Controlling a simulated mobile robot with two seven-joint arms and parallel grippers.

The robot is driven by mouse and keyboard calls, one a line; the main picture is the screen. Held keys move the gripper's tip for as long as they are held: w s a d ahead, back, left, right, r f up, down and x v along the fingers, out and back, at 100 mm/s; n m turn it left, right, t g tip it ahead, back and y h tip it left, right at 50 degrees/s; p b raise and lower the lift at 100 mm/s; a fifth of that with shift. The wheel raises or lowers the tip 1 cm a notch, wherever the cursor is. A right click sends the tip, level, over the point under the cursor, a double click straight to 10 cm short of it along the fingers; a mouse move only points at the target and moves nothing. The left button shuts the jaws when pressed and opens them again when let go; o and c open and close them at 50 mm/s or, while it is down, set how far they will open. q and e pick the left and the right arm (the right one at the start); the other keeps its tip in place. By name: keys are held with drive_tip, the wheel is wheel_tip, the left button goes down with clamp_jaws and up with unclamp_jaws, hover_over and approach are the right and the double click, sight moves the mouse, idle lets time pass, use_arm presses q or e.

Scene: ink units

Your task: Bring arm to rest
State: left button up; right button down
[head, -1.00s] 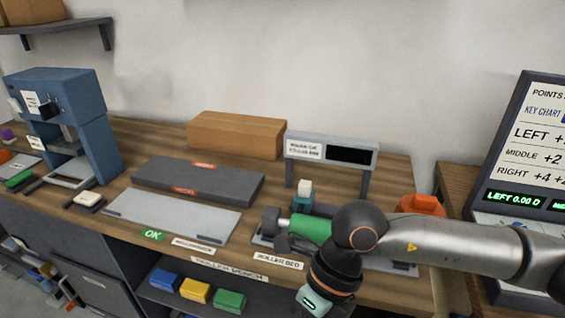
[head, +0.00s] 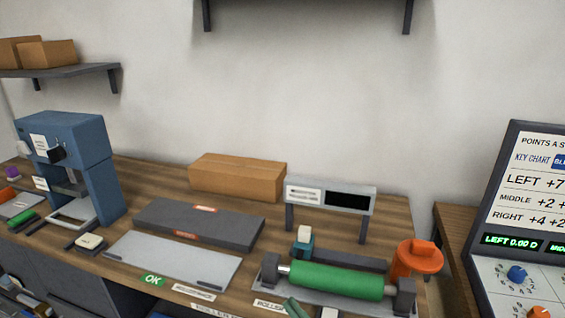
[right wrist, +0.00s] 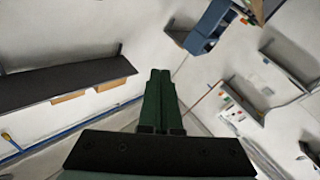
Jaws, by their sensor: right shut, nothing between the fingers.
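My right gripper's dark green fingers stand in the middle of the right wrist view (right wrist: 160,100), pressed together with nothing between them. In the head view only a small green part of my right gripper (head: 293,307) shows at the bottom edge, in front of the roller bed. A green roller (head: 335,280) lies across the roller bed, apart from the gripper as far as I can tell. The rest of my right arm is below the head view. My left gripper is in neither view.
The bench holds a grey plate (head: 172,260) with an OK label, a dark slab (head: 165,222), a cardboard box (head: 236,176), a blue press (head: 75,160), a display stand (head: 330,197) and an orange pot (head: 417,259). A points board (head: 525,190) stands right.

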drive_tip(key=s+d+f+m+g+h, duration=0.2)
drive_tip(key=s+d+f+m+h, duration=0.1)
drive_tip(key=f, duration=0.5)
drive_tip(key=s+d+f+m+g+h, duration=0.3)
drive_tip(key=s+d+f, duration=0.3)
drive_tip(key=f, duration=0.3)
drive_tip(key=s+d+f+m+g+h, duration=0.2)
drive_tip(key=s+d+f, duration=0.3)
drive_tip(key=f, duration=0.3)
drive_tip(key=shift+s+d+f+m+g+h+p, duration=0.25)
drive_tip(key=shift+s+f+m+h+p, duration=0.2)
drive_tip(key=shift+s+h, duration=0.35)
drive_tip(key=shift+w+a+r, duration=0.1)
drive_tip(key=shift+w+a, duration=0.05)
